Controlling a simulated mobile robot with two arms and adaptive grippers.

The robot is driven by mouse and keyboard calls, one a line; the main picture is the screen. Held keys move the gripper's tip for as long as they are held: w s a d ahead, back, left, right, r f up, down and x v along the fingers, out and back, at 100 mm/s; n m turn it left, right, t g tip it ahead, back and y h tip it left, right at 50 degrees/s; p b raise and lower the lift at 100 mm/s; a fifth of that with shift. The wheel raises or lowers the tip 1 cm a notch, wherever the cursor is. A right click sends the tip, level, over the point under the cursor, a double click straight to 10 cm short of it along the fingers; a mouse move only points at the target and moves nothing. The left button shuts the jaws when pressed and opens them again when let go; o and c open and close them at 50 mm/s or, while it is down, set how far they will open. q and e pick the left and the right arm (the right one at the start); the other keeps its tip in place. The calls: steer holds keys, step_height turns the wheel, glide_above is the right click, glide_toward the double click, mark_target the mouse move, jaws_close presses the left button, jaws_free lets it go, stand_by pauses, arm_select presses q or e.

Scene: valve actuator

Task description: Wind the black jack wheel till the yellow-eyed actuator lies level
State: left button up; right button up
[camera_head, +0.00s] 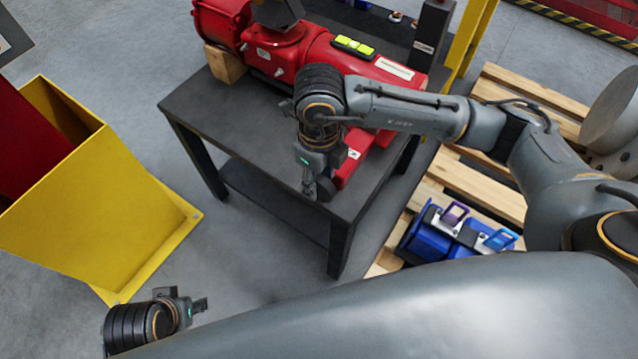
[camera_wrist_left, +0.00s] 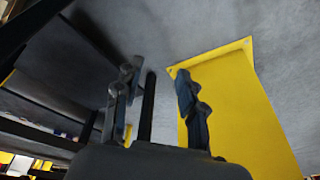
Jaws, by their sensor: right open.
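The red actuator (camera_head: 330,62) lies across the dark table (camera_head: 235,130), with bright yellow-green windows (camera_head: 353,46) on its top. A wooden block (camera_head: 224,64) is under its left end. My right gripper (camera_head: 318,183) is open and points down over the table's front edge, in front of the actuator's right part. A dark rounded shape shows at its fingertips; I cannot tell whether it is the jack wheel or a finger. My left gripper (camera_head: 190,303) is low at the front left, away from the actuator. In the left wrist view its fingers (camera_wrist_left: 158,85) are apart with nothing held.
A yellow post base (camera_head: 90,205) stands on the floor left of the table. A wooden pallet (camera_head: 470,168) with blue devices (camera_head: 440,238) lies on the right. A yellow post (camera_head: 470,40) rises behind the table. Grey floor is clear between the yellow base and the table.

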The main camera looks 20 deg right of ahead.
arm_select(q)
steer(key=shift+v, duration=0.8)
arm_select(e)
steer(key=shift+f, duration=1.2)
jaws_close()
arm_select(q)
steer(key=shift+f+b, duration=0.2)
steer(key=shift+b, duration=0.2)
steer(key=shift+b, duration=0.85)
arm_select(e)
steer(key=shift+f+t+y, duration=0.15)
steer(key=shift+t+y, duration=0.25)
steer(key=shift+t, duration=0.1)
